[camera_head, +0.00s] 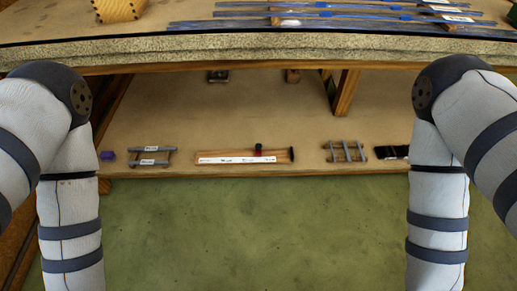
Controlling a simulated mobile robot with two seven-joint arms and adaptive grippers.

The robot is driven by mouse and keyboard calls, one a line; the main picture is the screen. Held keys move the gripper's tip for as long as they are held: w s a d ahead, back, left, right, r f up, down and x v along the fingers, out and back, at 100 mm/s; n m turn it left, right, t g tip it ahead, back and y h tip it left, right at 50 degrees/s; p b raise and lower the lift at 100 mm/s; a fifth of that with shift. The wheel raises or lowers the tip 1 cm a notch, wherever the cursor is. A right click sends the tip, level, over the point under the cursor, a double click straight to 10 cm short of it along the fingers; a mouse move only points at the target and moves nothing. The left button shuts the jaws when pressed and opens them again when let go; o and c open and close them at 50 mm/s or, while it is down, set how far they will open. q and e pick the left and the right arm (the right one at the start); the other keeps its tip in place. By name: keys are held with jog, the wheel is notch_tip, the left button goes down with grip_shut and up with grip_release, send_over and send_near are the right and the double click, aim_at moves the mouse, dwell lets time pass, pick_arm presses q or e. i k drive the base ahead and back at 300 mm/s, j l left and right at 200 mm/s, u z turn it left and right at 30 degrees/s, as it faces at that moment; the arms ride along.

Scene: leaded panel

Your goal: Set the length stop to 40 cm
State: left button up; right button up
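A wooden board with a white labelled scale strip (236,159) lies on the lower shelf, near its front edge and about mid-picture. A small dark block with a red part (259,149) stands on the board, right of its middle. A dark end piece (292,155) sits at the board's right end. The labels are too small to read, so I cannot tell the setting. My two arms come down at the left and right sides, and both grippers are outside the picture.
The upper bench (150,48) overhangs the shelf (180,115) and carries blue-marked strips (350,14) and a yellow holder (118,9). Small grey racks stand left (150,157) and right (345,152) of the board. A purple item (107,156) and dark item (390,152) lie farther out.

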aim_at(257, 146)
jog(key=i+l, duration=0.35)
jog(key=l, duration=0.15)
jog(key=i+l, duration=0.4)
jog(key=l, duration=0.15)
jog(key=u, duration=0.05)
